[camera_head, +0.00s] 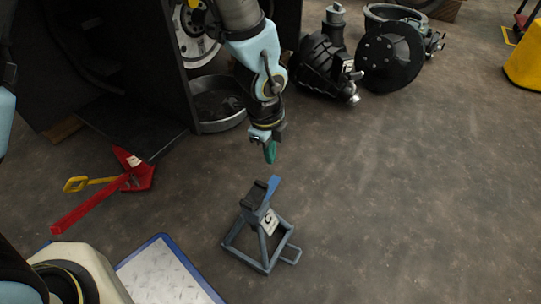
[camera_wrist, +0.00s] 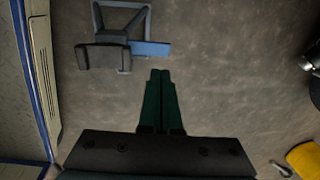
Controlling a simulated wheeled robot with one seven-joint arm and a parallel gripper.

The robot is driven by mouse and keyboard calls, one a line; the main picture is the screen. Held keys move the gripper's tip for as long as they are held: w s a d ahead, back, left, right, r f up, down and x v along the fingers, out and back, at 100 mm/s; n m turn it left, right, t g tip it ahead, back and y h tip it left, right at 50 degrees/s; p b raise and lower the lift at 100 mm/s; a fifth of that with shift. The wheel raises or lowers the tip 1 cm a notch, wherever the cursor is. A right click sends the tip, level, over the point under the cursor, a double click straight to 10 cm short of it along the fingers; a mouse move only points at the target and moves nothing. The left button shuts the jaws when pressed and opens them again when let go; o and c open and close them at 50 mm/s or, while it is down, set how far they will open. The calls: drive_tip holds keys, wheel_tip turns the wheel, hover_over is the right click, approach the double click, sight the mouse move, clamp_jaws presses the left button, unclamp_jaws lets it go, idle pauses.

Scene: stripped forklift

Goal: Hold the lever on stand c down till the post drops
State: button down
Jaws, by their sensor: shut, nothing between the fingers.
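Stand c (camera_head: 262,240) is a grey-blue jack stand with a white plate marked C, upright on the floor in the head view. Its dark post top (camera_head: 254,195) shows above the frame, and its blue lever (camera_head: 272,187) sticks up beside the post. In the wrist view the post top (camera_wrist: 104,56) and the lever (camera_wrist: 151,48) lie beyond the fingertips, up and left of them. My gripper (camera_head: 270,158) has green fingers and hangs above the lever, apart from it. The fingers (camera_wrist: 161,72) are closed together and empty.
A red jack (camera_head: 138,172) with a long red handle and a yellow handle lies left of the stand. A blue-edged plate (camera_head: 165,272) is at the front left. A round metal pan (camera_head: 219,103) and black machine parts (camera_head: 390,57) are behind. Floor right of the stand is clear.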

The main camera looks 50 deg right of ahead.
sight(276, 177)
drive_tip(key=f+b, duration=0.1)
drive_tip(key=f, duration=0.2)
drive_tip(key=d+f+b, duration=0.1)
drive_tip(key=f+b, duration=0.1)
drive_tip(key=f, duration=0.2)
drive_tip(key=f+b, duration=0.1)
drive_tip(key=f, duration=0.2)
drive_tip(key=shift+w+d+f+b, duration=0.15)
drive_tip(key=shift+d+f+b, duration=0.1)
drive_tip(key=shift+b, duration=0.15)
drive_tip(key=shift+r+p, duration=0.15)
drive_tip(key=shift+p, duration=0.55)
drive_tip(key=shift+d+y+p, duration=0.1)
drive_tip(key=shift+y+p, duration=0.3)
drive_tip(key=shift+p, duration=0.15)
drive_tip(key=p, duration=0.2)
drive_tip(key=f+y+p, duration=0.1)
drive_tip(key=p, duration=0.1)
drive_tip(key=shift+w+d+g+y, duration=0.1)
drive_tip(key=shift+d+g+y, duration=0.15)
drive_tip(key=shift+g+y, duration=0.05)
drive_tip(key=f+y+p, duration=0.2)
drive_tip(key=shift+w+d+f+g+y, duration=0.1)
drive_tip(key=shift+d+f+g+y, duration=0.1)
drive_tip(key=shift+d+g+y, duration=0.2)
drive_tip(key=shift+f+p, duration=0.3)
drive_tip(key=shift+f, duration=0.1)
drive_tip(key=shift+a+f, duration=0.15)
